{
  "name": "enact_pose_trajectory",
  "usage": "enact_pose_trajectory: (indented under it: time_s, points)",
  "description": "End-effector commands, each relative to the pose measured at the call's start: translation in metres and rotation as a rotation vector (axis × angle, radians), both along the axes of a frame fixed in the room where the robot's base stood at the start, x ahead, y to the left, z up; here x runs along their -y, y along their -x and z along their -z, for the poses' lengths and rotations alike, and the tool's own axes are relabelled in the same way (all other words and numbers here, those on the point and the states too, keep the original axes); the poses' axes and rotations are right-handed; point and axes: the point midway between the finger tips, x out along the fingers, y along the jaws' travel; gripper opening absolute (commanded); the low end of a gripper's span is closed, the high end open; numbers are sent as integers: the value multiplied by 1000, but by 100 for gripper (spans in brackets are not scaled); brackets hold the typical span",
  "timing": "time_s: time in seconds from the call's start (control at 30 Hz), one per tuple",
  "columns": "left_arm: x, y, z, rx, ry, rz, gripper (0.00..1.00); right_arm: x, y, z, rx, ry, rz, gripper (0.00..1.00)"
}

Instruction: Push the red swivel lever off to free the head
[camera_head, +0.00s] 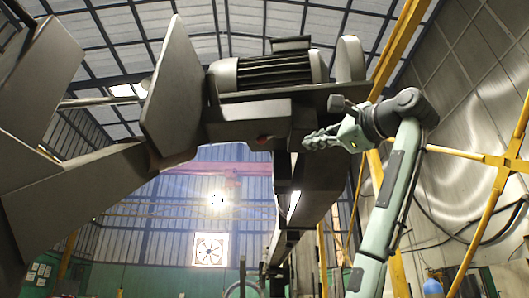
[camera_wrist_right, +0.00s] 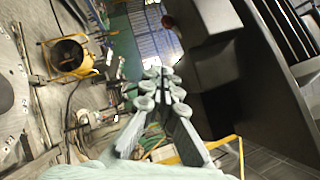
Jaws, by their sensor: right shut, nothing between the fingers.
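The red swivel lever shows as a small dark red knob (camera_head: 264,139) on the underside of the grey boom head (camera_head: 232,112), in the middle of the head camera view. In the right wrist view a reddish round knob (camera_wrist_right: 168,21) sits near the top, beside the dark block of the head (camera_wrist_right: 215,65). The rest of the lever is hidden or too small to tell. My right gripper (camera_head: 310,142) is shut and empty, to the right of the knob and apart from it. Its fingertips also show in the right wrist view (camera_wrist_right: 160,73), below the knob. My left gripper is not in view.
A ribbed motor (camera_head: 275,70) sits on top of the head, with a round disc (camera_head: 350,60) at its right. Large grey plates (camera_head: 172,95) fill the left. Yellow beams (camera_head: 400,45) stand at the right. A yellow-framed drum fan (camera_wrist_right: 66,55) stands on the floor.

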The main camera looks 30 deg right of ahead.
Motion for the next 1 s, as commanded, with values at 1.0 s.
enact_pose_trajectory:
  time_s: [1.0]
  points:
    - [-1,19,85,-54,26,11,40,-11,-105,-37,0,1,-1,0]
